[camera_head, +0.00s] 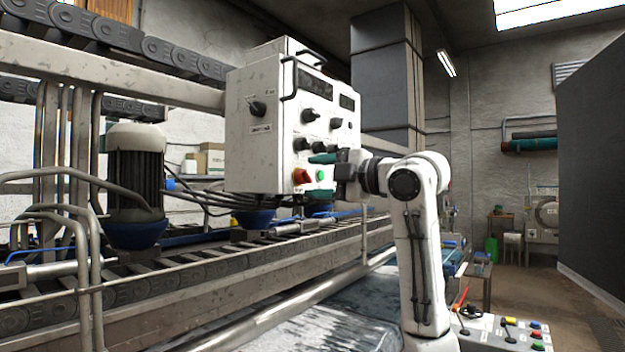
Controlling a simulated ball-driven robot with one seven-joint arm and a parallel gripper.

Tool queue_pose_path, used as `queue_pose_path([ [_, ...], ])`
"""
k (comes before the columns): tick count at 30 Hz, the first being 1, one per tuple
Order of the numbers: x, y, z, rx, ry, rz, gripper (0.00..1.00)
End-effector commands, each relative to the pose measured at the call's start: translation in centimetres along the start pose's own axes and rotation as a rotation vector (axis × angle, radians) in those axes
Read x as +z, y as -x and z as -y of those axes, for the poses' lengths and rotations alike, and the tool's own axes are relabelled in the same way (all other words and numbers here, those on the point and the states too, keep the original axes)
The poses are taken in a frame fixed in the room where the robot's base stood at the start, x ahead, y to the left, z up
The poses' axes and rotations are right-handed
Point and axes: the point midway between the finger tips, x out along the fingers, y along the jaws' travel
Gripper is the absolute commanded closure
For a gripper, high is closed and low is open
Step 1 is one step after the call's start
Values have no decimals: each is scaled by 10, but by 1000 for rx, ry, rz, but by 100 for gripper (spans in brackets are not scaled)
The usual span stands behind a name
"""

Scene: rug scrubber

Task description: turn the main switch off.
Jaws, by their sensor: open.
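A white control box (252,150) hangs over the conveyor in the middle of the picture. Its left side carries a black rotary switch (257,108) with a small label below; I cannot read the label or tell whether this is the main switch. Its front has several black knobs (310,115), a red knob (301,176) and a lit green button (320,175). My gripper (321,175) is open, with teal fingers, one above and one below the height of the green button. It looks empty. I cannot tell whether it touches the panel.
Black handles (290,78) stick out from the box's edges. Dark cables hang below it. The conveyor frame (215,285) runs below, with a motor (135,175) at left. A second panel with buttons (505,330) stands lower right. The floor at right is partly clear.

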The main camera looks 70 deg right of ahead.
Motion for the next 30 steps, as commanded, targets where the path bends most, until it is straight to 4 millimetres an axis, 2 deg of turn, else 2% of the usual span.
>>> queue_pose_path([
  [6,1,44,1,2,3,3,40],
  [13,0,78,1,0,1,1,40],
  [18,0,88,1,-1,1,0,40],
  [30,0,89,1,-1,1,0,40],
])
